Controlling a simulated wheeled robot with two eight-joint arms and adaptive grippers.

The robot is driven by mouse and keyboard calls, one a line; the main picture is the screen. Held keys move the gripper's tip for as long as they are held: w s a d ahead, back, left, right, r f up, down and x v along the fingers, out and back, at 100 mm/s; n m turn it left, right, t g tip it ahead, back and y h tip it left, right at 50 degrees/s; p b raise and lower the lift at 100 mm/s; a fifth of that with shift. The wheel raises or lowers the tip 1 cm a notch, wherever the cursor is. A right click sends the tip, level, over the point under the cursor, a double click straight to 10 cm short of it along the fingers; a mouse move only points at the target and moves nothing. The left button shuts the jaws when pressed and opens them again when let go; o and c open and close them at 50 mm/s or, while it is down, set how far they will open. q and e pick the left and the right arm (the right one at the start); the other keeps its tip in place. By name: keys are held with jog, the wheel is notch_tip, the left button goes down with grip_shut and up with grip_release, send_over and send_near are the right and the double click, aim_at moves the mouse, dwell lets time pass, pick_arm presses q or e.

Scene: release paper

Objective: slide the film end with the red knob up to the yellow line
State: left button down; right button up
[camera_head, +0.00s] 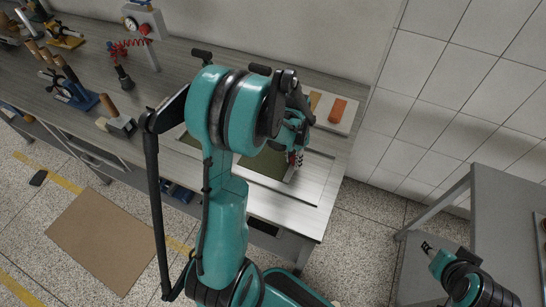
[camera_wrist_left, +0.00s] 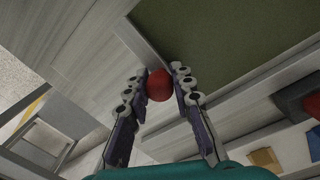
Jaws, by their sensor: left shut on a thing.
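The red knob (camera_wrist_left: 159,85) sits between the fingertips of my left gripper (camera_wrist_left: 160,84) in the left wrist view. The fingers are shut on it. In the head view my left gripper (camera_head: 297,157) is at the right part of the bench, mostly covered by my arm, with a bit of red at its tip. A dark green sheet (camera_wrist_left: 225,35), which looks like the film, lies beside the knob within a pale frame. It also shows in the head view (camera_head: 262,167), partly hidden by my arm. I cannot make out the yellow line.
A pale tray (camera_head: 349,122) with an orange block (camera_head: 338,110) stands behind my left gripper. Tools and a gauge stand (camera_head: 147,22) fill the bench's left side. A grey table (camera_head: 490,190) is at the right. The bench's right front corner is clear.

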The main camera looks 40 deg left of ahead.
aim_at(284, 160)
pick_arm(q)
jog(key=shift+a, duration=0.2)
jog(key=shift+w+a, duration=0.1)
jog(key=shift+a, duration=0.25)
jog(key=shift+a, duration=0.55)
dwell(0.6)
jog(key=shift+w+a, duration=0.1)
jog(key=shift+a, duration=0.25)
jog(key=shift+a, duration=0.15)
jog(key=shift+a+b, duration=0.3)
jog(key=shift+a, duration=0.35)
dwell(0.4)
dwell(1.1)
dwell(0.3)
jog(key=c, duration=1.2)
grip_release()
